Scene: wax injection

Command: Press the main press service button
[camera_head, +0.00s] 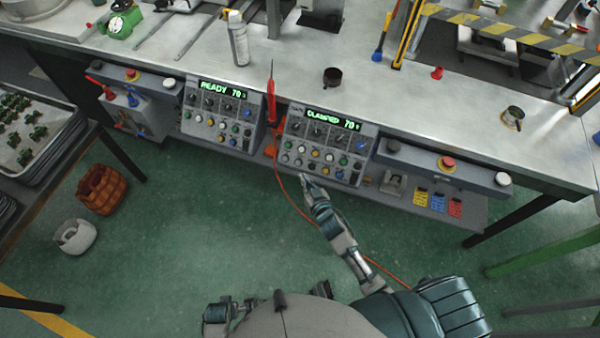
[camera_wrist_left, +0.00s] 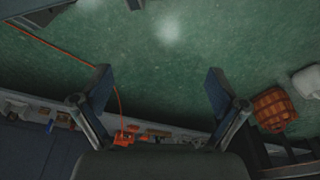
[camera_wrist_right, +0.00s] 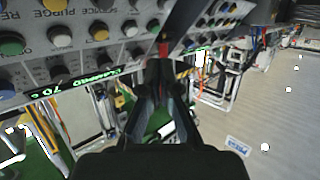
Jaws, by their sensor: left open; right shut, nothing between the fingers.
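Two grey control panels stand at the bench front in the head view: the left panel (camera_head: 218,115) reads READY 70, the right panel (camera_head: 325,143) reads CLAMPED 70. The right wrist view shows close rows of coloured buttons (camera_wrist_right: 97,31) and lettering with SERVICE and PURGE; I cannot tell which button is the main press service one. My right gripper (camera_head: 306,183) is shut and empty, just in front of the right panel's lower edge; its closed fingers (camera_wrist_right: 162,72) also show in the right wrist view. My left gripper (camera_wrist_left: 158,72) is open and empty over the floor.
A red-handled tool (camera_head: 271,108) stands between the panels, with an orange cable (camera_head: 284,190) trailing down past my right arm. Red stop buttons (camera_head: 448,162) sit on side boxes. A spray can (camera_head: 238,40) stands on the bench. A brown basket (camera_head: 103,189) is on the floor left.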

